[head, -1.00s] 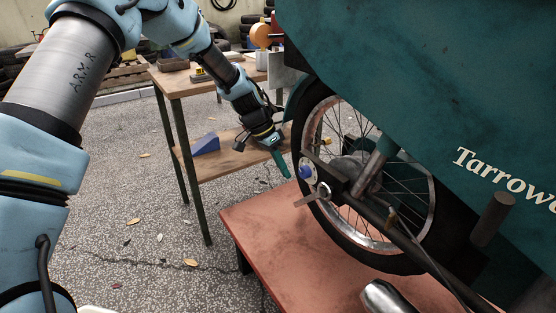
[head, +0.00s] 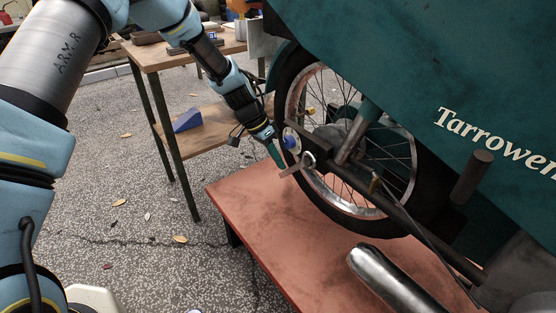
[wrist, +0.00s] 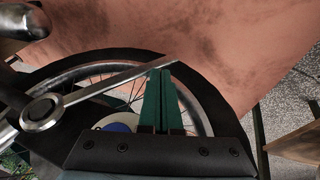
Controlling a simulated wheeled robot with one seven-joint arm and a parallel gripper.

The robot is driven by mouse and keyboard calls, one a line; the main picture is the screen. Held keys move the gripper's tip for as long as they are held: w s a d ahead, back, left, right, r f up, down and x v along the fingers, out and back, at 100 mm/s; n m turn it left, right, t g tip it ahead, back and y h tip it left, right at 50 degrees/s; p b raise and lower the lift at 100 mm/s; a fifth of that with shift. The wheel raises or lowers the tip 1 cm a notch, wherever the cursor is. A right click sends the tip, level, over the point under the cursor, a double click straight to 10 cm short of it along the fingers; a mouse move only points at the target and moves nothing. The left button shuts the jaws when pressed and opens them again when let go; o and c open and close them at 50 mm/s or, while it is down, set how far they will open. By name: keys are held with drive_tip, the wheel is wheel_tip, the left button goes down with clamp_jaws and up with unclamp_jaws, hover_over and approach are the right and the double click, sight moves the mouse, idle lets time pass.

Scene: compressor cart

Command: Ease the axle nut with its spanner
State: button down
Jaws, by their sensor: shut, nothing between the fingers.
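The spanner (head: 291,168) is a flat silver bar whose ring end sits around the axle nut (head: 308,159) at the wheel hub. In the wrist view the spanner (wrist: 105,86) slants up to the right from its ring, and the nut (wrist: 42,109) shows only partly inside the ring. My gripper (head: 279,165) has green fingers, shut with nothing between them. In the wrist view the fingertips (wrist: 159,72) lie close beside the spanner's free end; I cannot tell whether they touch it.
The spoked wheel (head: 292,100) stands over a reddish platform (head: 265,215). A blue round part (head: 290,142) is close beside my fingers. A silver pipe (head: 385,278) lies in front. A wooden bench (head: 150,57) with a blue wedge (head: 187,120) stands behind left.

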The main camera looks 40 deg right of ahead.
drive_tip(key=shift+s+f+g+b, duration=0.15)
drive_tip(key=shift+s+f+g, duration=0.15)
drive_tip(key=shift+f+g, duration=0.15)
drive_tip(key=shift+s+f+g+b, duration=0.15)
drive_tip(key=shift+s+f+g, duration=0.15)
drive_tip(key=shift+f, duration=0.2)
drive_tip(key=s+f+n+g+b, duration=0.1)
drive_tip(key=s+f+g+b, duration=0.2)
drive_tip(key=s+g, duration=0.3)
drive_tip(key=shift+s+a+f, duration=0.15)
drive_tip(key=shift+a+f, duration=0.1)
drive_tip(key=shift+f, duration=0.2)
drive_tip(key=shift+s+g, duration=0.15)
drive_tip(key=shift+g, duration=0.2)
